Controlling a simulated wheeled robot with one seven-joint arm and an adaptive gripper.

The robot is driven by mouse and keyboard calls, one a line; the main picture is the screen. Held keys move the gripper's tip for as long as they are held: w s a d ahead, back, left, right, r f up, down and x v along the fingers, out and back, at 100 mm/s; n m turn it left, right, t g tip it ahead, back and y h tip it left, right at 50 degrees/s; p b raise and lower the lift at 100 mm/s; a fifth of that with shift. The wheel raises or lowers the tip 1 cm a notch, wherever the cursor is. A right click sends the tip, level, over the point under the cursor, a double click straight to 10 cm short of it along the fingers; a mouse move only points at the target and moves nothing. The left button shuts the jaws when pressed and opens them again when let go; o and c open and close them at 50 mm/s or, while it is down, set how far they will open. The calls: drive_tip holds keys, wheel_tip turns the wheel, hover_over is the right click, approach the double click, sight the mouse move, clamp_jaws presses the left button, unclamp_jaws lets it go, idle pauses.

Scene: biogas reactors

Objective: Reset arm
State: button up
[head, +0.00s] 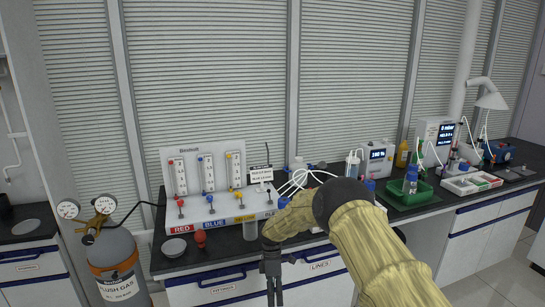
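My arm, in a yellowish sleeve, comes up from the lower right of the head view and bends at a dark joint. My gripper (274,291) hangs fingers down in front of the bench's front edge, over the drawers. The fingers look narrow and close together, but whether they are open or shut is too small to tell. I see nothing clearly held between them. My arm hides part of the bench behind it.
A flowmeter panel (205,166) stands on the dark bench, with red, blue and yellow valves below it. A gas cylinder (117,265) with gauges stands at the lower left. Bottles, tubing, a green tray (407,201) and instruments fill the bench to the right.

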drive_tip(key=s+d+f+m+t+y, duration=0.1)
drive_tip(key=s+d+f+m, duration=0.35)
drive_tip(key=s+f, duration=0.55)
drive_tip(key=s+d+f+m+t, duration=0.1)
drive_tip(key=s+d+f+m, duration=0.3)
drive_tip(key=s+f, duration=0.65)
drive_tip(key=s+d+m+t, duration=0.1)
drive_tip(key=s+d+m, duration=0.15)
drive_tip(key=s, duration=0.55)
drive_tip(key=s+d+m, duration=0.1)
drive_tip(key=s+d, duration=0.3)
drive_tip(key=s, duration=0.3)
drive_tip(key=s+d+r+m+t, duration=0.1)
drive_tip(key=s+d+r+m, duration=0.2)
drive_tip(key=s, duration=0.5)
drive_tip(key=s+d+r+m+t, duration=0.1)
drive_tip(key=s+d+r+m, duration=0.2)
drive_tip(key=s+r, duration=0.3)
drive_tip(key=s, duration=0.3)
drive_tip(key=shift+s+d+b, duration=0.25)
drive_tip(key=shift+d+b, duration=0.05)
drive_tip(key=shift+d, duration=0.1)
